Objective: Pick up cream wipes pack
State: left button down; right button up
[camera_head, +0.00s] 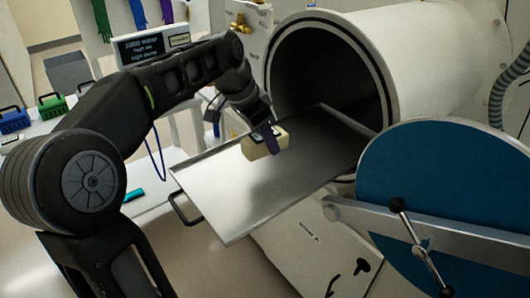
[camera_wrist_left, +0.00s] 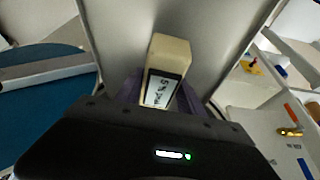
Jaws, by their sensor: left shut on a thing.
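The cream wipes pack (camera_head: 259,147) is a small cream block, seen over the metal sliding tray (camera_head: 215,190). My left gripper (camera_head: 270,137) is shut on it, with a finger across its near face. In the left wrist view the pack (camera_wrist_left: 171,51) shows between the purple-grey fingers of my left gripper (camera_wrist_left: 158,95), with a white label bearing dark print. I cannot tell whether the pack touches the tray or is just above it. My right gripper is not in view.
The tray sticks out of the round chamber opening (camera_head: 315,75). The blue round door (camera_head: 450,200) stands open at right, with a bar and handle. A green case (camera_head: 52,105) and a blue case (camera_head: 14,120) stand at left. Most of the tray is bare.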

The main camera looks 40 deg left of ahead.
pick_arm(q)
notch_tip(320, 180, up, 5)
jog(key=shift+f, duration=0.15)
dwell(0.6)
